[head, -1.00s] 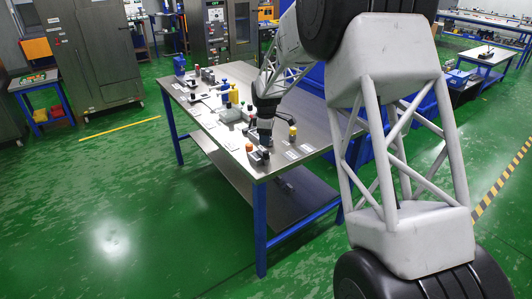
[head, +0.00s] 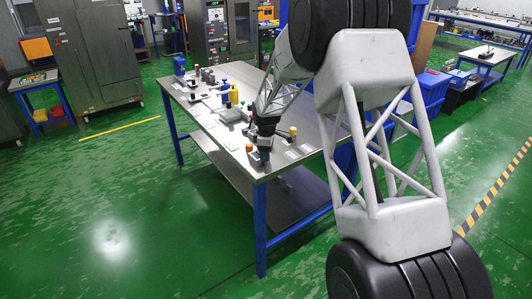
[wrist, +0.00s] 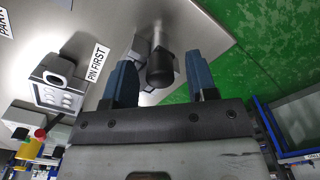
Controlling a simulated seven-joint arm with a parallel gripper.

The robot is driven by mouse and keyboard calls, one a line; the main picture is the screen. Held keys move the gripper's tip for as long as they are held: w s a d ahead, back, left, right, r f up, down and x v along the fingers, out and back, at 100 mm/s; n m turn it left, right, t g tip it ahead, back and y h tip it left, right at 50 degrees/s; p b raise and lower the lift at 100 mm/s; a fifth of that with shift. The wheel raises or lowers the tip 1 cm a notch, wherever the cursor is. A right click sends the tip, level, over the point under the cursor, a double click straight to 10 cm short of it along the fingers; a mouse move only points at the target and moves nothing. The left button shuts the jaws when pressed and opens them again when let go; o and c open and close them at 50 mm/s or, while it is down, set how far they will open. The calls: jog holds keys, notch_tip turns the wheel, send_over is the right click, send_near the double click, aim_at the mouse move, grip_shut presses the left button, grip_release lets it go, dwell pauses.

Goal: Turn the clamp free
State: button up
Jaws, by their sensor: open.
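In the wrist view my gripper (wrist: 161,78) is open, with one blue finger on each side of a dark rounded knob (wrist: 160,70) on a short metal stem. The knob appears between the fingers; I cannot tell whether either finger touches it. I cannot tell for sure that this is the clamp. In the head view my gripper (head: 264,154) is low over the table's near end, beside a small orange-topped fixture (head: 249,147). The gripper and arm hide part of what stands there.
A "PIN FIRST" label (wrist: 97,63) and a grey block with a round hole (wrist: 52,75) lie left of the knob. The steel table (head: 215,143) holds several small fixtures. A yellow-topped piece (head: 293,131) stands right of my gripper. The table edge is close by, with green floor beyond.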

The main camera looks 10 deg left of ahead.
jog(key=c, duration=0.9)
